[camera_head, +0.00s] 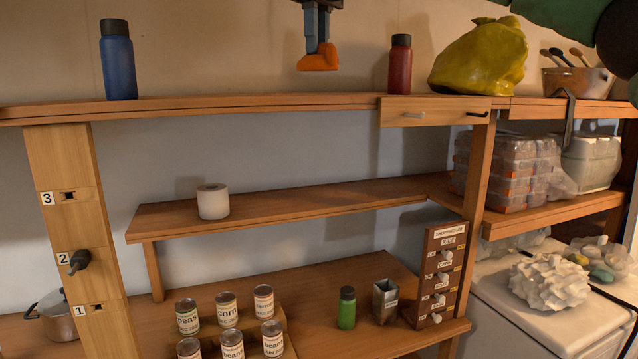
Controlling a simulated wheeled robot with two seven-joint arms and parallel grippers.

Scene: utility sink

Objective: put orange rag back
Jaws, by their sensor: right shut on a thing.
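My right gripper (318,42) hangs down from the top edge, in front of the wall and above the long upper shelf. Its dark blue fingers are close together and shut on a small orange thing, which appears to be the orange rag (317,62). The rag is bunched at the fingertips and looks clear of the shelf. It shows between the blue bottle and the red bottle, nearer the red one. The top of the gripper is cut off by the frame. My left gripper is not in view.
A blue bottle (118,60), a red bottle (399,64) and a yellow bag (479,56) stand on the upper shelf (250,104). Its middle stretch is bare. A paper roll (212,201) stands on the middle shelf (320,202). Several cans and a green bottle (346,309) are below.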

